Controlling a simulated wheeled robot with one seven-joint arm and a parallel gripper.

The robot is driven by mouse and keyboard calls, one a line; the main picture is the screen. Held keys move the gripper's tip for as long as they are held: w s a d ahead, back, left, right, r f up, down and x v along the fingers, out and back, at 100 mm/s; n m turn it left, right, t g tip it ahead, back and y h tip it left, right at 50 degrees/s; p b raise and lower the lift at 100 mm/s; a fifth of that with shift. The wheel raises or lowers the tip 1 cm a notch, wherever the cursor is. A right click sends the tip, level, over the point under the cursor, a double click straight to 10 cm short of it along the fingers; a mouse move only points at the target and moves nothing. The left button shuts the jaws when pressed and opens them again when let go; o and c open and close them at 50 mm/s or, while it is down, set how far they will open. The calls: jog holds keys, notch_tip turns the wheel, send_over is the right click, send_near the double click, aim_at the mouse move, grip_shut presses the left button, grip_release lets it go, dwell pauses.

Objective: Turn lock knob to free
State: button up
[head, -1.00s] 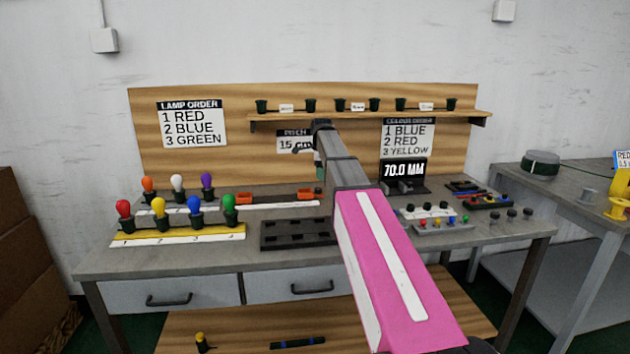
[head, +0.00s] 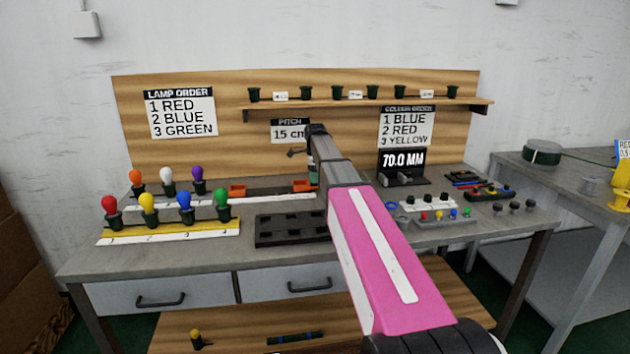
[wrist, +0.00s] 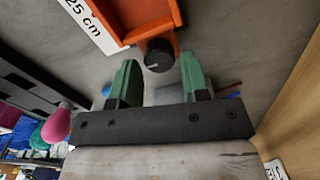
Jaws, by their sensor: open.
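The black lock knob (wrist: 159,55) shows a pale pointer line and sits at the end of an orange stop block (wrist: 135,20) in the wrist view. My gripper (wrist: 158,72) is open, with green fingers on either side of the gap and the knob just beyond and between their tips. I cannot tell whether either finger touches it. In the head view the orange block (head: 302,186) is at the right end of a white scale rail (head: 270,199). My arm hides the knob there, and only a little green of the fingers shows.
A second orange block (head: 238,190) sits further left on the rail. Coloured lamps stand on the bench's left, and a dark slotted tray (head: 285,229) lies in front. A 70.0 MM display (head: 403,160) stands at right. The wooden backboard (head: 235,140) rises behind.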

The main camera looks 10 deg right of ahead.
jog(key=shift+f, duration=0.8)
jog(key=c, duration=0.6)
jog(key=shift+n, duration=2.3)
jog(key=o, duration=0.6)
jog(key=shift+r, duration=0.15)
notch_tip(320, 180, up, 10)
jog(key=shift+r, duration=0.25)
